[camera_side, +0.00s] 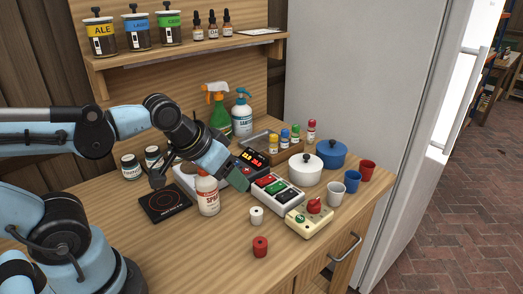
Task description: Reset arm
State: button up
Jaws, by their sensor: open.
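My gripper (240,180) is at the end of my blue and black arm, over the middle of the wooden counter (170,253). It is open, and nothing shows between its fingers, though they are small and partly hard to make out. It hangs just above and beside a white bottle with a red label (208,197), and close to the left end of a switch box (274,191) with green, red and black parts. I cannot tell whether it touches either one.
A black hot plate (164,202), a white pot (305,170), a blue pot (331,154), cups (336,194), a red-knobbed box (309,218), and white and red small containers (260,247) crowd the counter. Spray bottles (219,117) stand behind. The front left counter is clear. A shelf (190,50) hangs above.

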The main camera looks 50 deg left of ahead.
jog(key=shift+a+m+t, duration=0.4)
jog(key=shift+a, duration=0.1)
